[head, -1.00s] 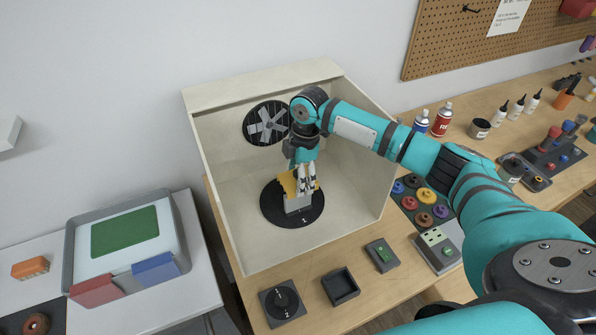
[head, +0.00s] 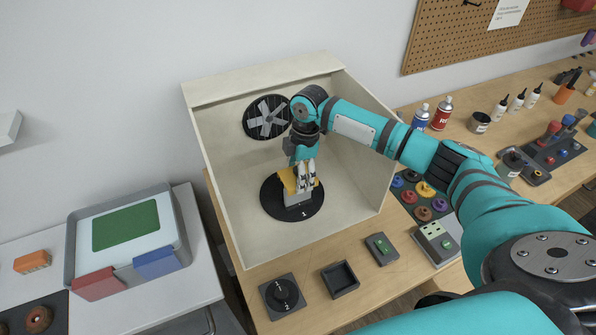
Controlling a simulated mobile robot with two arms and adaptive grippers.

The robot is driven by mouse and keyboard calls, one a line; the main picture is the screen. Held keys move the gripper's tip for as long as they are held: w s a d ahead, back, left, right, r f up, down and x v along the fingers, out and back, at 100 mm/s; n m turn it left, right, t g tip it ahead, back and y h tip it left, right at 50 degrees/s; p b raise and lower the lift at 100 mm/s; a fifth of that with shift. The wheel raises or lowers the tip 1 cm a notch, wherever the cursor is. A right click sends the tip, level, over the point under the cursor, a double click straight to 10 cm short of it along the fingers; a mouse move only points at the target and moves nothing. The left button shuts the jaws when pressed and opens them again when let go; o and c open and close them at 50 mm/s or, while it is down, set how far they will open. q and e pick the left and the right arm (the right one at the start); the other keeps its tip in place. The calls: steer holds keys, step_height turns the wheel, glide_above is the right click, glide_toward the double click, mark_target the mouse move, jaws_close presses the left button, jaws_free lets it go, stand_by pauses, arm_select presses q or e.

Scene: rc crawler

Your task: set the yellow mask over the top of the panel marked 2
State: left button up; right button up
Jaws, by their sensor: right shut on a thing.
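The yellow mask (head: 288,180) is in the head view, inside the open cream booth, at the top of a light grey panel (head: 297,200). The panel stands upright on a round black turntable (head: 275,208). My left gripper is not in view.
The booth's walls (head: 352,190) surround the turntable, with a fan (head: 266,118) in the back wall. In front lie a round dial (head: 283,295), a dark square tray (head: 341,280) and a green-button box (head: 382,249). Paint discs (head: 424,190) lie to the right.

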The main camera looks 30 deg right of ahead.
steer(key=shift+r, duration=0.1)
stand_by(0.3)
steer(key=shift+p, duration=0.4)
steer(key=shift+f, duration=0.2)
steer(key=shift+f+b, duration=0.55)
steer(key=shift+f, duration=0.55)
steer(key=shift+f, duration=0.35)
steer(key=shift+f, duration=0.3)
stand_by(0.3)
